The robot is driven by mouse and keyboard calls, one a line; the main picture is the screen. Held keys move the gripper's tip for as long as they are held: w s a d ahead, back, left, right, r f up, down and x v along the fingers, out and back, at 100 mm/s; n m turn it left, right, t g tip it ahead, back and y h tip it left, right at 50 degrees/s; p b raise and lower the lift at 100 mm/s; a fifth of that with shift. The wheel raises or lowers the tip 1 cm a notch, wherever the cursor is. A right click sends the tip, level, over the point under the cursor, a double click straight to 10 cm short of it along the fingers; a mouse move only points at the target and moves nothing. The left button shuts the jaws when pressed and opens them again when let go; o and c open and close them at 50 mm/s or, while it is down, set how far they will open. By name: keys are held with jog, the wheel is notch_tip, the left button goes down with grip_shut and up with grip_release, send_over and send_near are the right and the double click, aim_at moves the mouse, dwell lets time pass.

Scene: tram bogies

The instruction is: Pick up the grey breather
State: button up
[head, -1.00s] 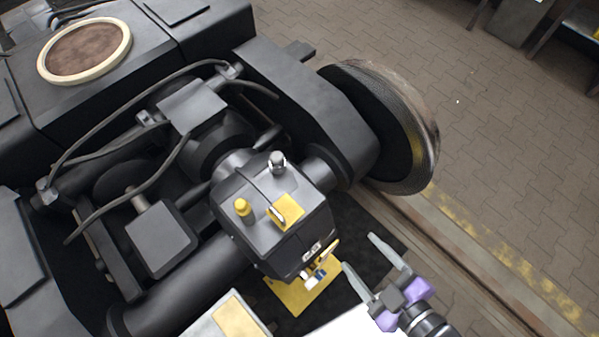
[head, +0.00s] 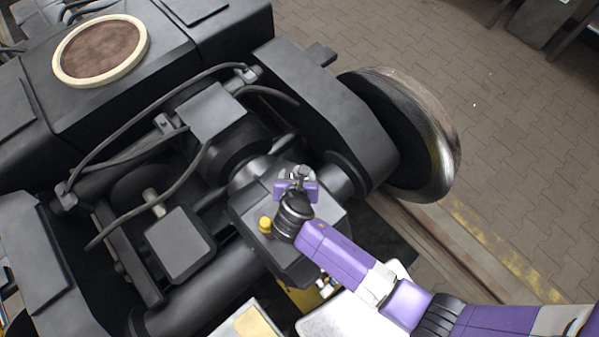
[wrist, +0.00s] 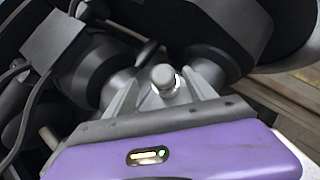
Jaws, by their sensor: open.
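The grey breather (wrist: 163,78) stands upright on top of the dark gearbox (head: 325,226). In the wrist view it shows between the two fingers of my open gripper (wrist: 162,92), with space on both sides. In the head view my gripper (head: 297,178) is over the far part of the gearbox top and hides most of the breather. I cannot tell how far the fingertips are above the gearbox top.
A yellow cap (head: 265,224) stands on the gearbox left of my gripper. A large wheel (head: 425,135) is at the right, and cables (head: 130,150) cross the bogie frame at the left. Paved floor (head: 500,150) lies open at the right.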

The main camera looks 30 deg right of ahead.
jog(key=x, duration=0.2)
jog(key=shift+w+d+f, duration=0.1)
jog(key=shift+w+f, duration=0.1)
jog(key=shift+s+f+b+x, duration=0.15)
jog(key=shift+b+x, duration=0.2)
jog(key=shift+x, duration=0.95)
jog(key=shift+s+f+b+x, duration=0.1)
jog(key=shift+b+x, duration=0.2)
jog(key=shift+x, duration=0.95)
grip_shut()
jog(key=shift+r, duration=0.15)
